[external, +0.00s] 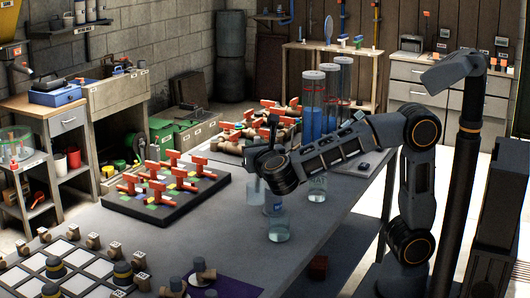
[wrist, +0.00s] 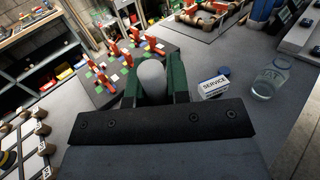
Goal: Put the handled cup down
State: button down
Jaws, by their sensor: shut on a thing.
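My gripper (wrist: 155,82) shows in the wrist view as two dark green fingers, shut on a pale grey, rounded thing (wrist: 152,76) that I take to be the handled cup. Only its smooth upper part shows; no handle is visible, and its lower part is hidden by the fingers and the dark gripper body. In the external view my wrist (external: 274,170) is over the grey table (external: 225,238), near several clear vessels.
A clear lettered jar (wrist: 271,79) stands right of my gripper, with a white box marked SERVICE (wrist: 213,86) between. In the external view a clear jar (external: 279,228) stands in front of my wrist. A dark board with orange-red valves (external: 165,196) lies left. The table's right edge is near.

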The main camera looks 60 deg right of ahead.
jog(key=w+a+f+p, duration=0.2)
jog(key=w+a+f, duration=0.1)
jog(key=w+f, duration=0.9)
jog(key=shift+w, duration=0.95)
jog(key=shift+f+b, duration=0.3)
jog(key=shift+b, duration=0.05)
jog(key=c, duration=1.1)
grip_release()
jog(key=shift+r, duration=0.1)
